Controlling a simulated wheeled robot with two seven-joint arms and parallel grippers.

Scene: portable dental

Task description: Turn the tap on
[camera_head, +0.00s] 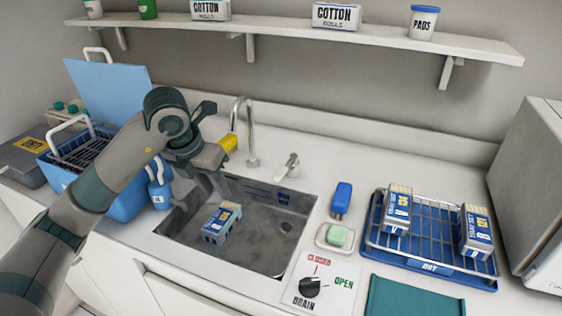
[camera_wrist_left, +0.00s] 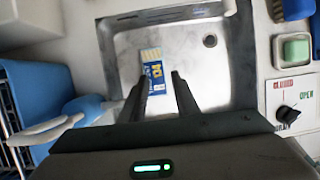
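The chrome tap spout (camera_head: 251,140) arches up behind the sink (camera_head: 255,235). A small chrome lever (camera_head: 288,166) stands on the counter to the right of the spout, apart from it. No water shows coming from the spout. My left gripper (camera_head: 208,190) is above the left part of the sink, left of the spout and the lever, and touches neither. In the left wrist view its two fingers (camera_wrist_left: 160,77) point down toward the sink with a gap between them, empty. My right gripper is in neither view.
A blue-and-white labelled pack (camera_head: 221,222) lies in the sink. A drain knob (camera_head: 310,286), green soap (camera_head: 336,235), blue brush (camera_head: 342,198) and drying rack (camera_head: 428,235) are to the right. A blue bin (camera_head: 125,200) and blue bottle (camera_head: 160,190) are left.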

